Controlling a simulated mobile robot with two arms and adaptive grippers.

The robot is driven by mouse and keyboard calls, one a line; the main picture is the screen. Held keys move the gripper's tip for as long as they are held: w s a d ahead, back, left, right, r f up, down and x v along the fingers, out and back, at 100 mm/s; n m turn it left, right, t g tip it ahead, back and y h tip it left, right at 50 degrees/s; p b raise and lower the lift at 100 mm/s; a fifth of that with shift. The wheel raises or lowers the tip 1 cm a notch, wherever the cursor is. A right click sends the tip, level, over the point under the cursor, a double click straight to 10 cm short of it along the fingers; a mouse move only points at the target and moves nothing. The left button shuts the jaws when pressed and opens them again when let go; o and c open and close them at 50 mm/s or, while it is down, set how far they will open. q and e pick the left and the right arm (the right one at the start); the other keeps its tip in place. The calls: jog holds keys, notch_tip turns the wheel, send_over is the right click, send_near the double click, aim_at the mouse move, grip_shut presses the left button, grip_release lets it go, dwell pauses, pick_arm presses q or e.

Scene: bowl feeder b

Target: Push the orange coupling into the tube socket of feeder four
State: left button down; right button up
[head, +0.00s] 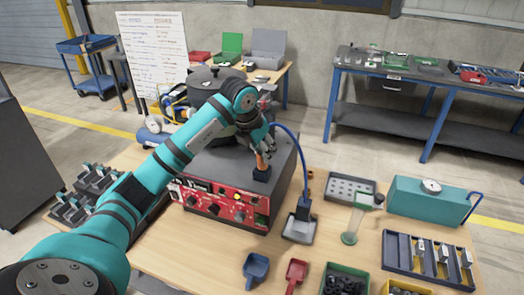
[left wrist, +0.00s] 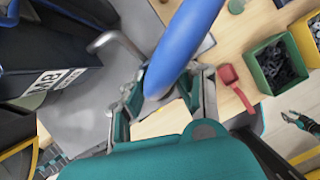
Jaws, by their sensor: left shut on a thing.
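The orange coupling (head: 260,160) shows below my left gripper (head: 264,146) in the head view, upright just over the black tube socket (head: 261,174) on the feeder's top. Its lower end meets the socket in the picture; I cannot tell how deep it sits. My left gripper is shut on the coupling. The blue tube (head: 297,150) arches from the gripper down to the right. In the left wrist view the tube (left wrist: 185,45) runs close between the fingers (left wrist: 165,100), and the coupling is hidden. My right gripper (left wrist: 291,119) is small at the right edge there, its jaws unclear.
The feeder's red control panel (head: 220,205) faces front. A grey stand (head: 300,228) with a black fitting is right of it. Blue (head: 256,268) and red (head: 296,273) scoops, a green bin (head: 345,280) and a divided tray (head: 428,262) occupy the table's front right.

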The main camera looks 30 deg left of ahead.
pick_arm(q)
jog(key=shift+w+a+f, duration=0.1)
jog(key=shift+w+a, duration=0.3)
jog(key=shift+w, duration=0.25)
notch_tip(320, 180, down, 3)
jog(key=shift+r+p, duration=0.1)
jog(key=shift+p, duration=0.95)
jog(key=shift+f, duration=0.3)
jog(key=shift+f, duration=0.1)
jog(key=shift+f, duration=0.15)
jog(key=c, duration=1)
grip_release()
